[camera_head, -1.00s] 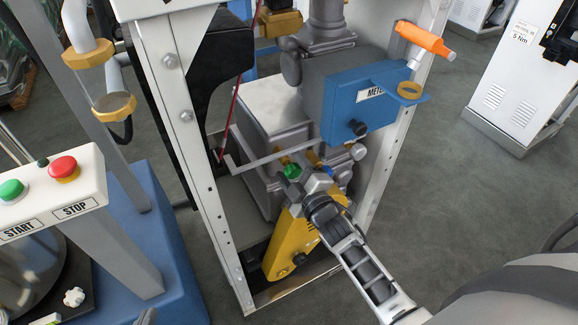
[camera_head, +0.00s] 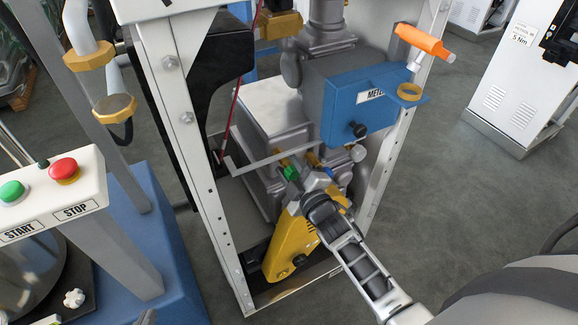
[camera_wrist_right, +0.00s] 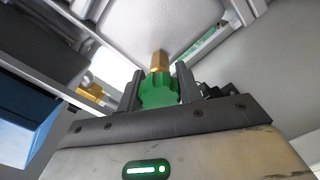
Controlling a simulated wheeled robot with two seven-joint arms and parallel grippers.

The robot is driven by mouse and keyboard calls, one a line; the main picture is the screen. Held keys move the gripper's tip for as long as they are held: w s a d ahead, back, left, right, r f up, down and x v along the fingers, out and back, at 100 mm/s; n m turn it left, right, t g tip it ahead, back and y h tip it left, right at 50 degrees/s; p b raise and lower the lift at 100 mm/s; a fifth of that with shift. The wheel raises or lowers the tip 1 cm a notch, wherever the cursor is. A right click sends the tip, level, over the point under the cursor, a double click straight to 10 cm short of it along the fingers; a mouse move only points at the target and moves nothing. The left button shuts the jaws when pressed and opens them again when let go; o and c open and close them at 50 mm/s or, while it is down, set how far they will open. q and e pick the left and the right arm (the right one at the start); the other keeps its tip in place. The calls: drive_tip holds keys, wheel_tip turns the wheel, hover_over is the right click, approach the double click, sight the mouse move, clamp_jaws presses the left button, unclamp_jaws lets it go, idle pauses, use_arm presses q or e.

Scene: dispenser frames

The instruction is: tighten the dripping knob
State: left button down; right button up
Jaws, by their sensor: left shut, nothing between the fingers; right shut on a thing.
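The green knob (camera_head: 291,173) sits on a brass stem low inside the metal frame, below the blue meter box (camera_head: 352,107). In the right wrist view the green knob (camera_wrist_right: 158,92) is between my two dark fingers, with the brass stem (camera_wrist_right: 159,62) beyond it. My right gripper (camera_head: 300,178) is shut on this knob; its fingers are partly hidden in the head view. No drip can be made out. A small grey tip of my left gripper (camera_head: 147,318) shows at the bottom edge of the head view, shut and empty.
A yellow unit (camera_head: 290,248) stands just below the knob. A grey bar (camera_head: 268,158) crosses above it, and frame posts (camera_head: 185,150) stand either side. An orange-handled tool (camera_head: 425,41) is by the ring holder. A START/STOP panel (camera_head: 50,195) stands left.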

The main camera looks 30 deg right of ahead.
drive_tip(key=m+p, duration=0.2)
drive_tip(key=m, duration=0.3)
drive_tip(key=shift+m, duration=0.3)
drive_tip(key=m+p, duration=0.1)
drive_tip(key=m, duration=0.4)
drive_tip(key=shift+m, duration=0.3)
drive_tip(key=o, duration=1)
drive_tip(key=s, duration=1.6)
drive_tip(key=shift+d+p, duration=0.4)
drive_tip(key=shift+d, duration=0.05)
